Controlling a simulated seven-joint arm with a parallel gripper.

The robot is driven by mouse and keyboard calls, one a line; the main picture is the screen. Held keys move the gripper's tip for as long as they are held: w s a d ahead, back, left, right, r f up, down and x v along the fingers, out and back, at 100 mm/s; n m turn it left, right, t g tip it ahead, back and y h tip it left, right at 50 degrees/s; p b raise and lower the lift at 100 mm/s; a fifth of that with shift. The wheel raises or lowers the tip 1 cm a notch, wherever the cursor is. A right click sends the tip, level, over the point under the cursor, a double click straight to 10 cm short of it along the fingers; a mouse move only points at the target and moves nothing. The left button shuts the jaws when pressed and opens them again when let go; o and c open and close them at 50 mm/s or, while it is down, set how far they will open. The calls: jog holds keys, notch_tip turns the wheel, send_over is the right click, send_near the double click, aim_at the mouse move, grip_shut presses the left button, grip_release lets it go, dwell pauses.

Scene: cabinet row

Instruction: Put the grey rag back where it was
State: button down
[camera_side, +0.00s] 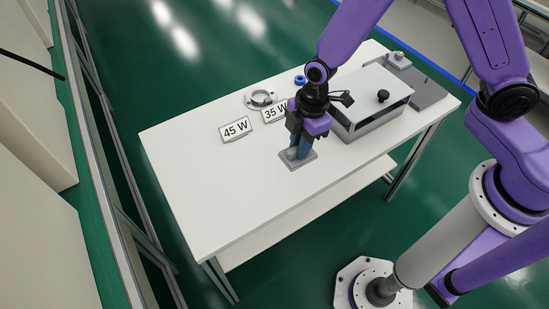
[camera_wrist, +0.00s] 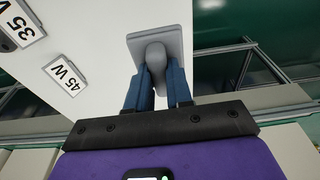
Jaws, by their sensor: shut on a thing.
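The grey rag (camera_side: 299,161) shows as a flat, stiff-looking grey square with a raised rounded middle. It is over the front middle of the white table, below my gripper (camera_side: 300,150). In the wrist view the rag (camera_wrist: 137,39) is at the top middle. My gripper (camera_wrist: 160,80) has its two blue fingers on either side of the rag's raised part and is shut on it. The rag lies roughly level. I cannot tell whether its underside touches the table.
Signs reading 45 W (camera_side: 236,131) and 35 W (camera_side: 274,112) are left of my gripper. A grey ring-shaped fitting (camera_side: 262,98) and a blue ring (camera_side: 299,80) are behind. A lidded box (camera_side: 365,125) stands close on the right. The table's left part (camera_side: 195,175) is clear.

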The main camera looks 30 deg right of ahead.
jog(key=w+a+f, duration=0.1)
jog(key=f, duration=0.1)
jog(key=w+a+f, duration=0.1)
jog(key=w+f, duration=0.1)
jog(key=w+a+f, duration=0.1)
jog(key=w+f, duration=0.1)
jog(key=shift+w+a+f, duration=0.25)
jog(key=shift+f, duration=1.6)
jog(key=shift+f, duration=0.15)
jog(key=c, duration=1)
grip_release()
jog(key=r, duration=0.4)
jog(key=d+r, duration=0.1)
jog(key=r, duration=0.3)
jog(key=d+r, duration=0.1)
jog(key=r, duration=0.3)
jog(key=shift+r, duration=0.1)
jog(key=shift+r, duration=0.1)
